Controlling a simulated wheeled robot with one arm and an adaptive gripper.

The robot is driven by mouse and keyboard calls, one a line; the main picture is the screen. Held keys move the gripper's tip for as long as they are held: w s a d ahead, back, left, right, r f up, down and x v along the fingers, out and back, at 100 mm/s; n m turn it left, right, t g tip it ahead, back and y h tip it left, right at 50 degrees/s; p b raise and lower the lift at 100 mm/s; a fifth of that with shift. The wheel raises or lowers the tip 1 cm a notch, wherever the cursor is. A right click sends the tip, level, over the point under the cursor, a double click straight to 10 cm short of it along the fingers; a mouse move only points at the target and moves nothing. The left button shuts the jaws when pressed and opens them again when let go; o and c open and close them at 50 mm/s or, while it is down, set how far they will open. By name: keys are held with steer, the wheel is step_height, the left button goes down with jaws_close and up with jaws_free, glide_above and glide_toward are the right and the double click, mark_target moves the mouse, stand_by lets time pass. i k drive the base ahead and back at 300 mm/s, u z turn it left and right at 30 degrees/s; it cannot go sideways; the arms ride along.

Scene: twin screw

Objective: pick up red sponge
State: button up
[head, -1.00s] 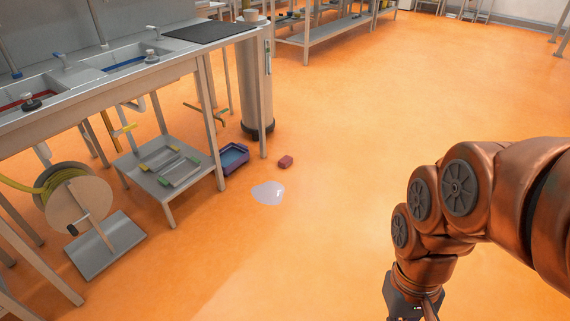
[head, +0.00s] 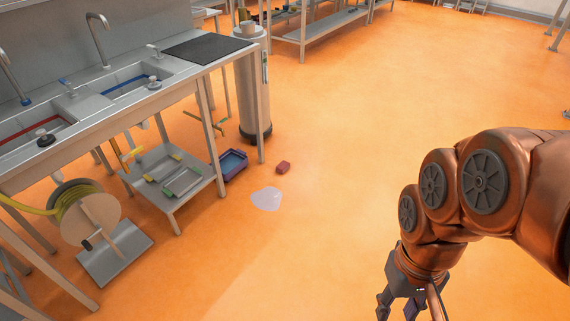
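The red sponge (head: 283,168) is a small reddish block lying on the orange floor, near the middle of the head view. It sits just right of the blue and purple tray and above a pale puddle. My gripper (head: 397,307) hangs at the bottom of the head view, right of the sponge and well apart from it. Its two dark fingers are spread with floor showing between them, and I see nothing held. The lower fingertips are near the picture's bottom edge.
A pale puddle (head: 266,199) lies on the floor close to the sponge. A blue and purple tray (head: 233,163), a low shelf (head: 176,193), a hose reel (head: 88,215) and a grey cylinder (head: 254,90) stand around the sink table (head: 110,100). The floor to the right is clear.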

mark_target(284, 165)
steer(key=z, duration=0.4)
steer(key=i, duration=1.6)
steer(key=u, duration=0.25)
steer(key=i, duration=1.1)
steer(key=u, duration=1.45)
steer(key=i, duration=0.65)
steer(key=u, duration=0.55)
